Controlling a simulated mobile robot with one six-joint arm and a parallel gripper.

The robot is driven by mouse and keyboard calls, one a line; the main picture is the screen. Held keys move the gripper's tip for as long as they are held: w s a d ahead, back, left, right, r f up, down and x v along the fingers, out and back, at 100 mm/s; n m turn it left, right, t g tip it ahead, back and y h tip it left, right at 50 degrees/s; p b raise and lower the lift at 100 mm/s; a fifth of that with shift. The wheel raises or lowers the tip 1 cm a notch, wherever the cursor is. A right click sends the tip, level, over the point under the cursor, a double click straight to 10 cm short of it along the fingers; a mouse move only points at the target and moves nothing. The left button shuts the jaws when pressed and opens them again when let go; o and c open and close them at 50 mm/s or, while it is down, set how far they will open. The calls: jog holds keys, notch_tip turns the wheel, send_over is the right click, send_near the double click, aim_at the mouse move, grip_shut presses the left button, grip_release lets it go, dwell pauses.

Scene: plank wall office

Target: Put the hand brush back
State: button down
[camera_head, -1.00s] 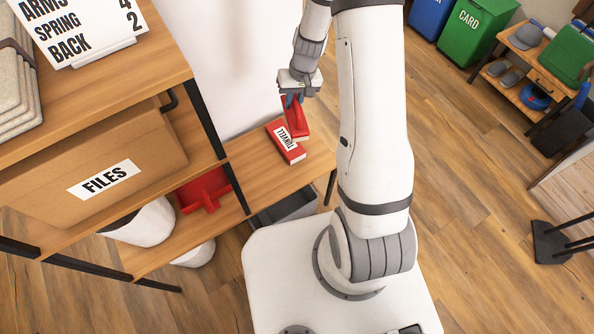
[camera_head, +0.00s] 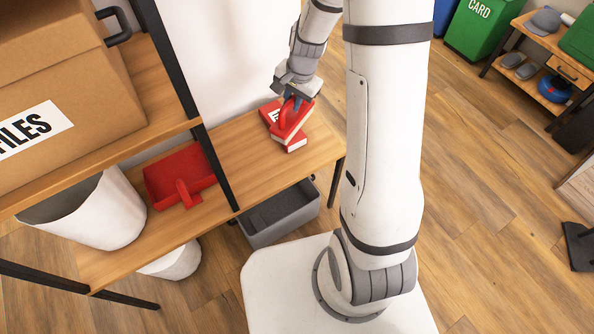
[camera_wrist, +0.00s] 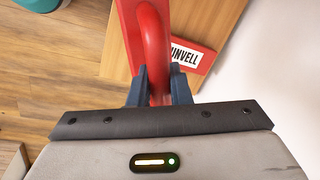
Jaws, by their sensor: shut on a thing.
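The red hand brush (camera_head: 292,124) with pale bristles is in my gripper (camera_head: 296,101), in front of and above the right end of the low wooden shelf. In the wrist view its rounded red handle (camera_wrist: 153,45) is between my two dark fingers (camera_wrist: 160,88), which are shut on it. A red box (camera_head: 268,116) with a white label lies on the shelf, partly hidden behind the brush. Its label (camera_wrist: 186,56) shows beside the brush in the wrist view. I cannot tell whether brush and box touch. A red dustpan (camera_head: 168,172) lies on the same shelf board, further left.
A dark shelf post (camera_head: 205,140) stands between dustpan and box. Bare board (camera_head: 240,160) shows right of the post. A grey bin (camera_head: 283,215) is below, white buckets (camera_head: 105,215) at left. A files carton (camera_head: 70,90) is on the upper shelf.

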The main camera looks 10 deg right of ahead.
aim_at(294, 115)
notch_tip(294, 115, down, 7)
jog(key=m+b, duration=0.1)
jog(key=b, duration=0.3)
jog(key=m+b, duration=0.2)
jog(key=b, duration=0.2)
jog(key=shift+s+f+m+h, duration=0.1)
jog(key=shift+f+m+h, duration=0.1)
jog(key=shift+m+h, duration=0.1)
jog(key=f+m+b, duration=0.1)
jog(key=b, duration=0.2)
jog(key=shift+f, duration=0.2)
jog(key=shift+m, duration=0.3)
notch_tip(294, 115, down, 10)
jog(key=b, duration=0.3)
jog(key=shift+s, duration=0.1)
jog(key=c, duration=1.8)
grip_release()
jog(key=shift+f, duration=0.15)
jog(key=o, duration=0.5)
jog(key=shift+c, duration=0.2)
